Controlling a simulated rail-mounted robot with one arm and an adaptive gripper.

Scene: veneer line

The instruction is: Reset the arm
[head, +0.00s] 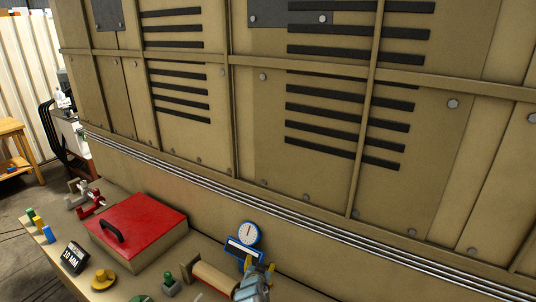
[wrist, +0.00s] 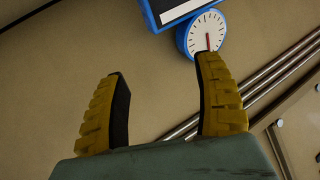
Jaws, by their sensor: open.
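My gripper (head: 262,268) is at the bottom of the head view, near the blue dial gauge (head: 248,233). In the wrist view my gripper (wrist: 160,85) shows two yellow ribbed fingers with dark inner pads, spread wide apart. Nothing is between them. The blue gauge with its white round face (wrist: 206,32) lies beyond the right fingertip in the wrist view, and I cannot tell whether they touch. Most of my arm is outside the head view.
A red-topped box (head: 143,222) with a black handle stands on the bench. A "10 MM" sign (head: 74,258), a yellow knob (head: 103,279), a green-topped piece (head: 169,284) and a roller (head: 214,277) are nearby. A tan machine wall (head: 200,190) with metal rails rises behind.

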